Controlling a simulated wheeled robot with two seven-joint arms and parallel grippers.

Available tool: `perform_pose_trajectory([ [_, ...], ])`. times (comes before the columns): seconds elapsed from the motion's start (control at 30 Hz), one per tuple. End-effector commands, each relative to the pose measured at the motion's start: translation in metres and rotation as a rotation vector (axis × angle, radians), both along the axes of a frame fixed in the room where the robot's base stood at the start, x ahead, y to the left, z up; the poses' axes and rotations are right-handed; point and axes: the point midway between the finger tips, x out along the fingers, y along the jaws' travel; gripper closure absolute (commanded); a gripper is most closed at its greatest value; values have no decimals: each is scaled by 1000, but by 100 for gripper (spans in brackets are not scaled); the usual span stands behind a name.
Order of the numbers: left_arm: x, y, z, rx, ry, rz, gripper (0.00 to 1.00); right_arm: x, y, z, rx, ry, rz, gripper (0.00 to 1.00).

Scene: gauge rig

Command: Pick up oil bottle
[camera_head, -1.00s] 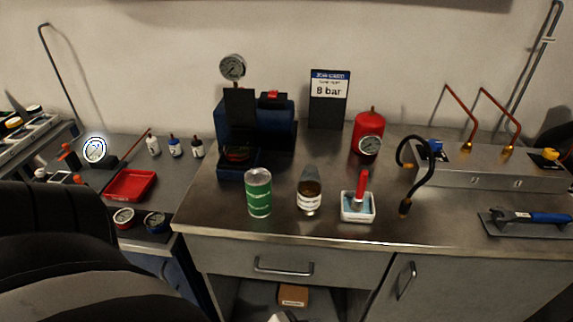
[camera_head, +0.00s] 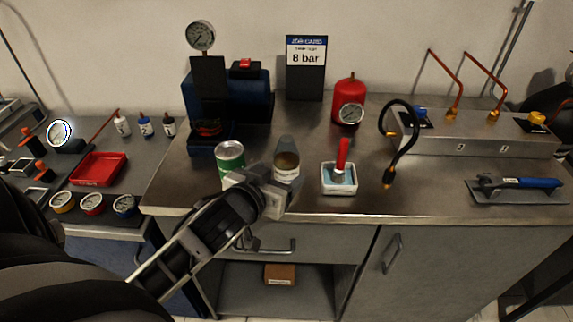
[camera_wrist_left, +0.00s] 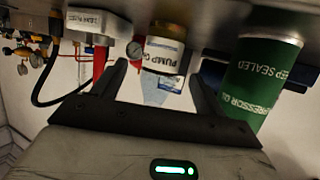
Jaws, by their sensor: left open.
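The oil bottle (camera_head: 287,163) stands upright near the front of the steel bench, with a grey top, amber contents and a white label. In the left wrist view the bottle (camera_wrist_left: 165,48) appears upside down, its label partly reading "PUMP O". My left gripper (camera_head: 266,182) is open and empty in front of the bottle, hiding its lower part in the head view. In the left wrist view the bottle lies ahead, roughly between the fingers (camera_wrist_left: 158,74); I see no grip on it. My right gripper is not in view.
A green can (camera_head: 230,155) stands close to the left of the bottle. A white dish (camera_head: 340,187) with a red-handled tool is to the right. The blue pump (camera_head: 255,95) and red gauge tank (camera_head: 349,93) stand behind. The bench's front edge lies below my gripper.

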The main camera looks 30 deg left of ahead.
Motion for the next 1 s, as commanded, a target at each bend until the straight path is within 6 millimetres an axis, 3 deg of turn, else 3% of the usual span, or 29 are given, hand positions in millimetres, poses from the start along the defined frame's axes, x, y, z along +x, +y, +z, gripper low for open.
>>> perform_pose_trajectory([
  [0.6,67,14,-25,0,0,-2,27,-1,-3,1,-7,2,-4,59],
  [0.9,72,14,-28,0,0,-3,27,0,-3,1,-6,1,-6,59],
  [1.0,72,14,-28,0,1,-3,52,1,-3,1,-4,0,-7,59],
])
